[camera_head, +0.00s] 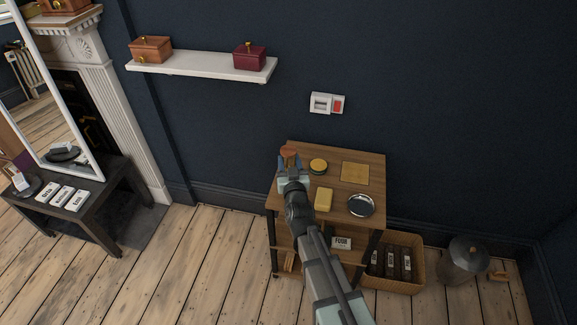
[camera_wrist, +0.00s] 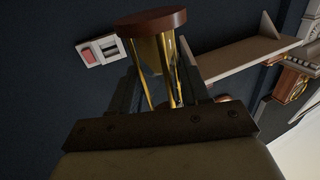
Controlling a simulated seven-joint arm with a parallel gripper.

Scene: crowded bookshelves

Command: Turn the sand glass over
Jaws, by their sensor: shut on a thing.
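The sand glass (camera_wrist: 157,60) has a reddish-brown round end cap and gold-coloured posts. In the wrist view it stands between my gripper's two dark fingers (camera_wrist: 162,85), which are shut on it. Its other end is hidden behind the gripper's body. In the head view only the brown cap of the sand glass (camera_head: 288,152) shows clearly, beyond my gripper (camera_head: 290,165), at the back left corner of the small wooden table (camera_head: 340,185). I cannot tell whether the sand glass touches the table top.
On the table are a round yellow-topped thing (camera_head: 318,166), a flat tan square (camera_head: 355,173), a yellow block (camera_head: 324,199) and a round silver dish (camera_head: 360,205). A white wall shelf (camera_head: 200,66) with two boxes is at upper left. A switch (camera_head: 327,103) is on the wall.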

